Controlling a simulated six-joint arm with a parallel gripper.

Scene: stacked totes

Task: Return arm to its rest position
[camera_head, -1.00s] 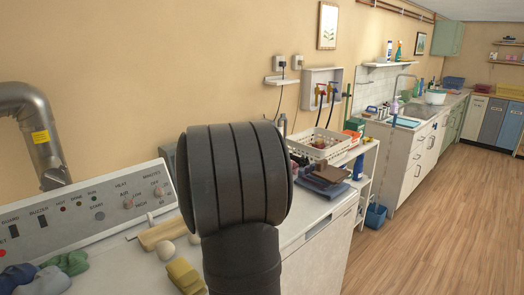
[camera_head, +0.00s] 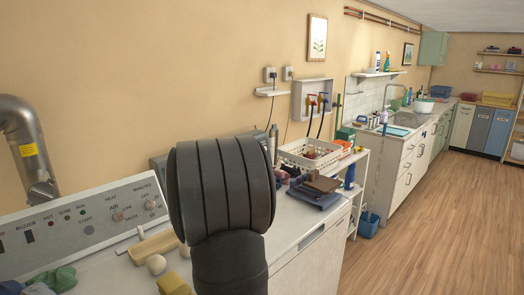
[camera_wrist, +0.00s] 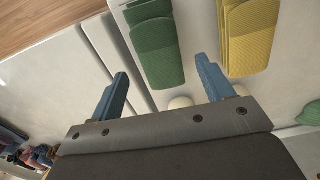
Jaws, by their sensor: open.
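My arm's dark ribbed link stands in the middle of the head view and hides part of the machine top behind it. The yellow cloth also shows in the head view (camera_head: 174,284), left of my arm. My gripper itself does not show in the head view.
A control panel (camera_head: 85,225) with knobs backs the white machine top. A wooden scoop-like piece (camera_head: 153,246) and pale balls (camera_head: 156,264) lie there. The wooden floor (camera_head: 430,220) is clear.

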